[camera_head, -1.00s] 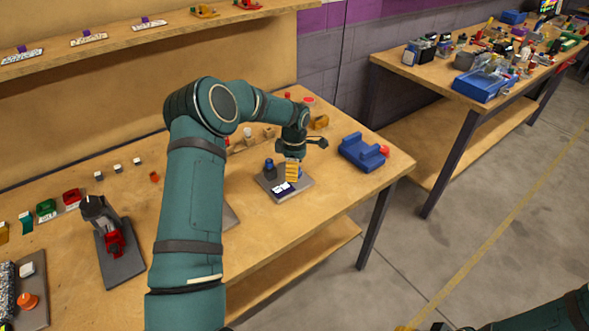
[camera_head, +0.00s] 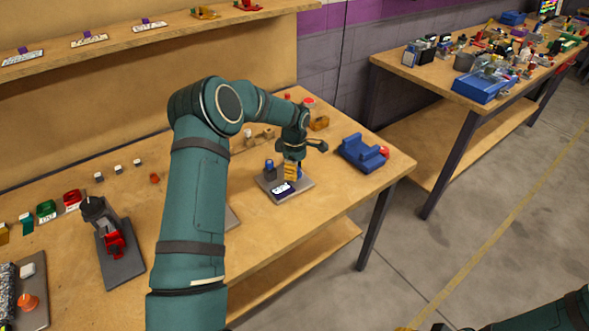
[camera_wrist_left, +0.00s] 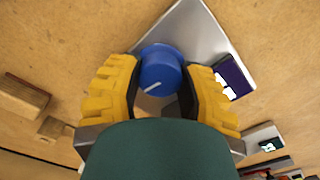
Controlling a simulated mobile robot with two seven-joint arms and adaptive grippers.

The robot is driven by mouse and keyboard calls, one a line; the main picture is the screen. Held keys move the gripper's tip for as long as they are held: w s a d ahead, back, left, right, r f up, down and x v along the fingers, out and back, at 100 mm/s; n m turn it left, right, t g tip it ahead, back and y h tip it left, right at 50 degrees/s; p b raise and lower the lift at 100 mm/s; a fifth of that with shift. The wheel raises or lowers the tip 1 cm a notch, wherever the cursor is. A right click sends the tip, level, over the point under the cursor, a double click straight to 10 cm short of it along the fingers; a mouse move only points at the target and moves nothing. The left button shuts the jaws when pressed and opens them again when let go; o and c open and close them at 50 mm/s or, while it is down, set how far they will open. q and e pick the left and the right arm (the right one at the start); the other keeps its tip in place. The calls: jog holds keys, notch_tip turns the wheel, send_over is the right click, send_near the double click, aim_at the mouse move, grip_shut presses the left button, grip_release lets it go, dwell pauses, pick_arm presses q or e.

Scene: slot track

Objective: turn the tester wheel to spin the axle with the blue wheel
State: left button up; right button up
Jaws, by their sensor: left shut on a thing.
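The tester stands on a grey plate (camera_head: 304,184) near the table's front edge, with a dark display (camera_head: 284,188) on it. The blue wheel (camera_head: 269,163) sits on top of a dark post. In the left wrist view the blue wheel (camera_wrist_left: 158,70) shows a white line on its face, beyond and between my yellow fingers. My left gripper (camera_head: 291,178) points down beside the blue wheel and is shut on a dark part, apparently the tester wheel (camera_wrist_left: 168,103), mostly hidden by fingers and palm. My right gripper (camera_head: 420,328) is cut off at the bottom edge.
A blue block-shaped fixture (camera_head: 362,153) stands right of the plate. A clamp on a dark base (camera_head: 121,262) stands to the left. Small wooden blocks lie behind my left arm. The table front around the plate is clear.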

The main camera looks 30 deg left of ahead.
pick_arm(q)
jog(key=m, duration=0.3)
jog(key=shift+m, duration=0.3)
jog(key=m+p, duration=0.1)
jog(key=m, duration=0.3)
jog(key=shift+m, duration=0.3)
jog(key=m, duration=0.4)
jog(key=shift+m, duration=0.3)
jog(key=m, duration=0.3)
jog(key=shift+m+p, duration=0.3)
jog(key=shift+p, duration=0.05)
jog(key=m, duration=0.8)
jog(key=shift+p, duration=0.35)
jog(key=m, duration=0.4)
jog(key=shift+m+p, duration=0.35)
jog(key=shift+m, duration=1.45)
jog(key=shift+f, duration=0.1)
